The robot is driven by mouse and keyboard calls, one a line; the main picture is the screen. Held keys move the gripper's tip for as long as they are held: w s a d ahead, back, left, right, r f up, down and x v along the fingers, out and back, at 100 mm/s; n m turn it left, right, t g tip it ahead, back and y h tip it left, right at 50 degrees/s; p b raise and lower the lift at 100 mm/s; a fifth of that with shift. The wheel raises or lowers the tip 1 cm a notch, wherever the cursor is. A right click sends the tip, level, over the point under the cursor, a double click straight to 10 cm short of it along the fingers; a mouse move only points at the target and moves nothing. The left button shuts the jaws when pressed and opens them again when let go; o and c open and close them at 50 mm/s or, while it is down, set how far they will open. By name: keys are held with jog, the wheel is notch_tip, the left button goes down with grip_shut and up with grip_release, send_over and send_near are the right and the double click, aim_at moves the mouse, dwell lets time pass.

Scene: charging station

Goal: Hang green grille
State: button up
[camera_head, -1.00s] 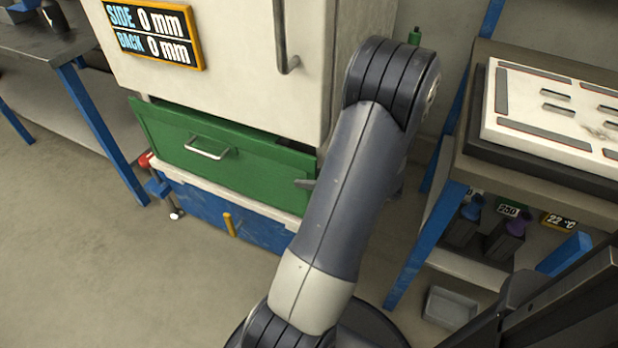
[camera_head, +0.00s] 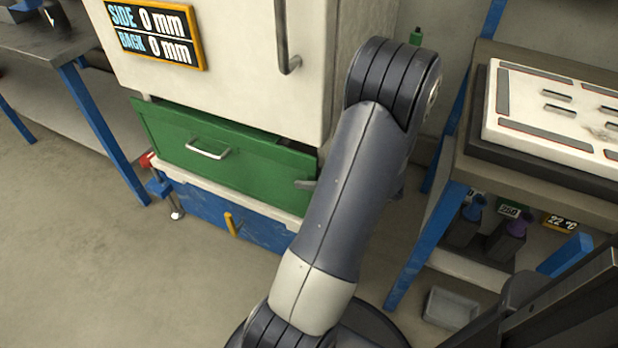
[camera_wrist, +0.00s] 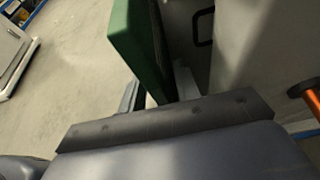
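The green grille (camera_head: 245,168) is a wide green panel with a silver handle (camera_head: 207,149). It stands upright at the lower front of the white cabinet (camera_head: 235,85), above the blue base (camera_head: 215,212). A dark gap shows behind its top right corner. My gripper (camera_head: 308,184) is at the grille's right end; only a grey fingertip shows in the head view, and my arm hides the rest. In the wrist view, the grille (camera_wrist: 143,48) runs between the two fingers of my gripper (camera_wrist: 157,92), which appear closed on its edge.
A workbench (camera_head: 472,140) with a white plate (camera_head: 552,115) stands at the right, with bottles (camera_head: 508,238) and a grey tray (camera_head: 450,308) below. Another bench (camera_head: 92,115) stands at the left. A clamp (camera_head: 160,185) projects from the base's left end. The floor in front is clear.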

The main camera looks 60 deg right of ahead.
jog(key=shift+o, duration=0.4)
jog(key=shift+s+d+r, duration=0.1)
jog(key=shift+s+r, duration=0.15)
jog(key=shift+s, duration=0.25)
jog(key=p+v, duration=0.2)
jog(key=v, duration=0.4)
jog(key=shift+s, duration=0.25)
